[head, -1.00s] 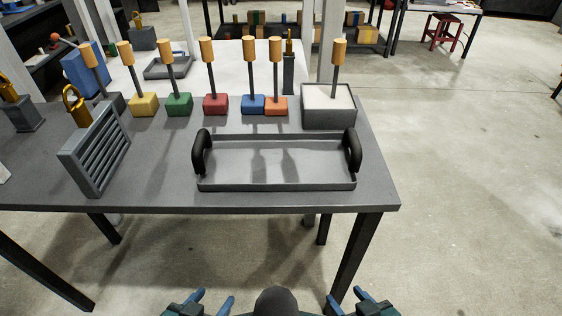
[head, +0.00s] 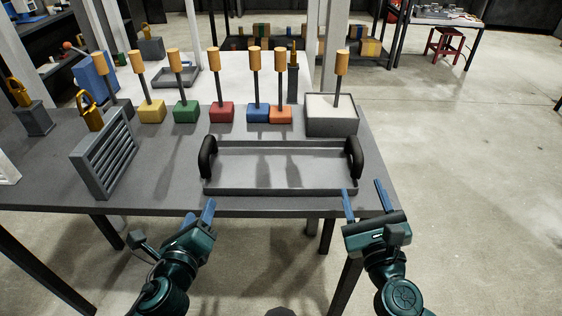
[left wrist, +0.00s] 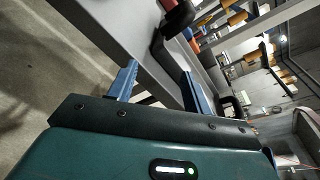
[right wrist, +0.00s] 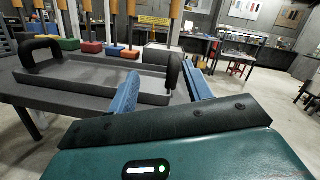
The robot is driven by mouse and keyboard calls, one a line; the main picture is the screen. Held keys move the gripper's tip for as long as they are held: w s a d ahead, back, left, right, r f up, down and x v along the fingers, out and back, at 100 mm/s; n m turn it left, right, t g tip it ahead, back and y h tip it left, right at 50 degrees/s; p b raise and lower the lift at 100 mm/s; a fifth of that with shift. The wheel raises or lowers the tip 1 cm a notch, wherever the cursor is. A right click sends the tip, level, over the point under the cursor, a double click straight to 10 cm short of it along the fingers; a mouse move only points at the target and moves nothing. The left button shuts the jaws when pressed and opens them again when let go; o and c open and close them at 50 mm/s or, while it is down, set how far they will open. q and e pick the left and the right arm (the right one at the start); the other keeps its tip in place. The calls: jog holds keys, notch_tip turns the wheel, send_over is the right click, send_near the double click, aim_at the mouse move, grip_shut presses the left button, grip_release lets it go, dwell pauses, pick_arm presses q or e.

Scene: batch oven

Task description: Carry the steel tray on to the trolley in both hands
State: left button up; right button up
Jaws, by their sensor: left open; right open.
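The steel tray (head: 280,190) is a grey shallow tray with black arched handles, lying flat on the dark grey table near its front edge. Its left handle (head: 208,157) and right handle (head: 354,157) stand upright at the two ends. My left gripper (head: 199,212) is open and empty, in front of the tray's left end and apart from it. My right gripper (head: 363,193) is open and empty, in front of the right end. The right wrist view shows the right handle (right wrist: 174,72) just beyond the fingers. No trolley can be made out for certain.
Several coloured blocks with wooden-topped posts, such as the red one (head: 221,112), stand behind the tray. A grey box with white contents (head: 331,125) is at the back right. A slatted grey block (head: 103,160) stands left.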

aim_at(202, 154)
pick_arm(q)
jog(key=r+m, duration=0.1)
jog(key=w+r+m+t, duration=0.1)
jog(key=r+m, duration=0.1)
jog(key=w+a+r+m+t, duration=0.1)
jog(key=r+m, duration=0.1)
jog(key=shift+y, duration=0.3)
pick_arm(e)
jog(key=m, duration=0.2)
jog(key=w+d+f+m+g+h, duration=0.1)
jog(key=m, duration=0.2)
jog(key=w+d+m+h, duration=0.1)
jog(key=m, duration=0.1)
jog(key=shift+w+d+f+m+g, duration=0.1)
jog(key=shift+f+m+g, duration=0.1)
jog(key=shift+m+g, duration=0.1)
pick_arm(q)
jog(key=shift+w, duration=0.1)
jog(key=w, duration=1.3)
jog(key=shift+d+f, duration=0.1)
pick_arm(e)
jog(key=w, duration=1.3)
jog(key=shift+w, duration=0.1)
pick_arm(q)
grip_shut()
pick_arm(e)
grip_shut()
